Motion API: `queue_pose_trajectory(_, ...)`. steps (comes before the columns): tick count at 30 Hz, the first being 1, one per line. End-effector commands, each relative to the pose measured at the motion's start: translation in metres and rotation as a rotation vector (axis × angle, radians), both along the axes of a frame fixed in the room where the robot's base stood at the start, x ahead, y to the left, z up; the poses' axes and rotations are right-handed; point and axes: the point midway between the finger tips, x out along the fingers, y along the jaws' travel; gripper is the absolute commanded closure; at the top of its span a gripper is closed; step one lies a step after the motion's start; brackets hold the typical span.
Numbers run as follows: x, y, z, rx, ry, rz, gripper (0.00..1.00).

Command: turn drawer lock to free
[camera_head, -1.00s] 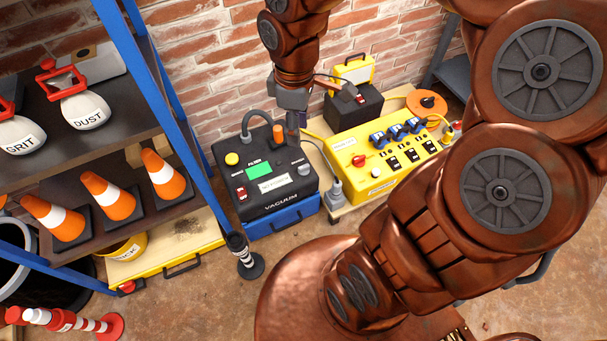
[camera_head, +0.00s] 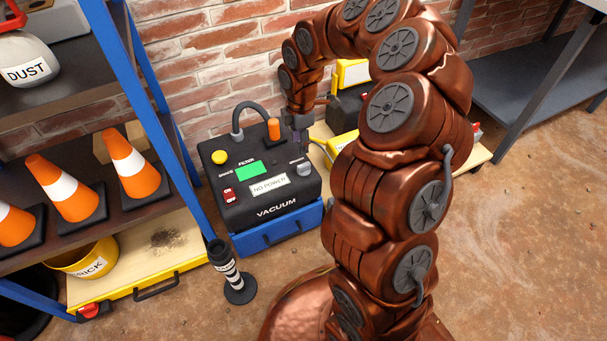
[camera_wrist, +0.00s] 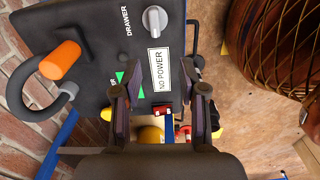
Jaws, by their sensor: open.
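The grey knob (camera_head: 304,169) sits at the right of the black vacuum unit's (camera_head: 228,208) top. In the wrist view the knob (camera_wrist: 154,19) is beside the printed word DRAWER, near the top of the picture. I cannot read any free or locked mark by it. My gripper (camera_head: 301,146) is just behind and above the knob in the head view, apart from it as far as I can see. In the wrist view my gripper (camera_wrist: 160,76) is open and empty, its fingers spread over the unit's NO POWER label.
The unit's top also carries an orange cylinder (camera_head: 274,129), a yellow button (camera_head: 219,157) and a red switch (camera_head: 229,195). A striped post (camera_head: 228,266) stands in front. A blue-framed shelf with cones (camera_head: 135,165) is at left. Floor is clear at right.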

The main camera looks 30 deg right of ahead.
Motion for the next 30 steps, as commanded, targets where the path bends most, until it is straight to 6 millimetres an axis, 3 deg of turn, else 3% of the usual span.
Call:
queue_pose_trajectory(1,0.002,-0.005,-0.019,-0.004,0.003,0.012,0.58)
queue_pose_trajectory(3,0.005,-0.009,-0.029,-0.008,0.003,0.029,0.58)
queue_pose_trajectory(14,0.008,-0.015,-0.051,-0.013,0.002,0.048,0.58)
queue_pose_trajectory(24,0.006,-0.015,-0.101,-0.013,0.006,0.046,0.58)
queue_pose_trajectory(30,0.007,-0.015,-0.115,-0.013,0.003,0.047,0.58)
